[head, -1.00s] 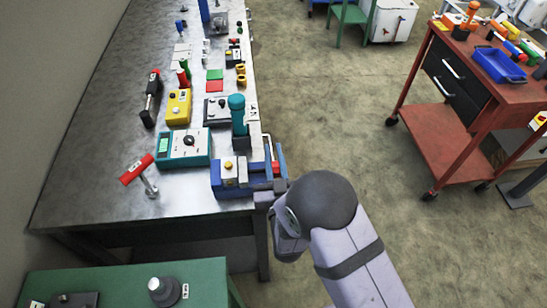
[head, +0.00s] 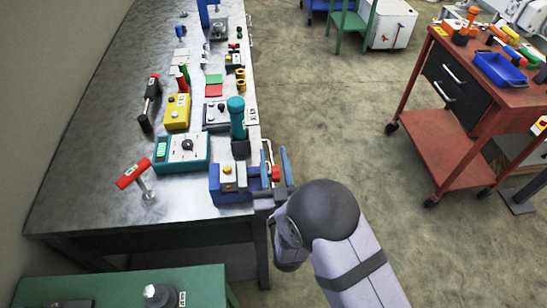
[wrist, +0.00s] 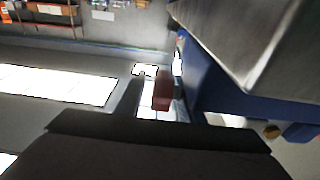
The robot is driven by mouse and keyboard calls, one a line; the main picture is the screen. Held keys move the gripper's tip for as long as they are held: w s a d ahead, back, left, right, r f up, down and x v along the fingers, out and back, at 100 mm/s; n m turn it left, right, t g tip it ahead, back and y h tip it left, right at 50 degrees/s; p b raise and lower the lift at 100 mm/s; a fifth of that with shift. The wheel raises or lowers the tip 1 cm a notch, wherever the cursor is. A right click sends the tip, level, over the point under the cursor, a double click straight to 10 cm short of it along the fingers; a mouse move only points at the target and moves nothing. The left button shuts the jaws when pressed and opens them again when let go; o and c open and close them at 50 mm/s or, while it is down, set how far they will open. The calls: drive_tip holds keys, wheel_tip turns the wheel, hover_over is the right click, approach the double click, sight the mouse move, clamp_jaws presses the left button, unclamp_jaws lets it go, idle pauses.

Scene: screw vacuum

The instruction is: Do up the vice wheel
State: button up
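The blue vice (head: 232,197) is fixed at the front right corner of the metal bench. A red part (head: 276,174), perhaps the wheel's hub or grip, shows at its right end beside an upright blue piece (head: 287,165). In the wrist view a red block (wrist: 162,90) sits close to the blue vice body (wrist: 215,85). My gripper (head: 270,197) is at the vice's right end, next to the red part. Its fingertips are mostly hidden in the head view and dark in the wrist view, so contact and finger opening cannot be told.
A teal meter (head: 182,152), a teal-handled tool (head: 237,118) and a red T-handle (head: 133,173) are on the bench near the vice. A green table (head: 205,285) stands in front. A red trolley (head: 445,135) is at right, with open floor between.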

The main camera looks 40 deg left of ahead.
sight(276, 179)
drive_tip(key=b+v, duration=0.2)
drive_tip(key=v, duration=0.4)
drive_tip(key=shift+a+f, duration=0.1)
drive_tip(key=shift+s+d, duration=0.4)
drive_tip(key=shift+d, duration=0.1)
drive_tip(key=r+p, duration=0.1)
drive_tip(key=p, duration=0.3)
drive_tip(key=shift+a+r+g+h, duration=0.1)
drive_tip(key=shift+g+h, duration=0.2)
drive_tip(key=shift+p, duration=1.15)
drive_tip(key=shift+f, duration=0.35)
drive_tip(key=p+x, duration=0.2)
drive_tip(key=x, duration=0.5)
drive_tip(key=shift+w+f+p, duration=0.2)
drive_tip(key=shift+p, duration=0.15)
drive_tip(key=shift+a, duration=0.1)
drive_tip(key=shift+c, duration=0.6)
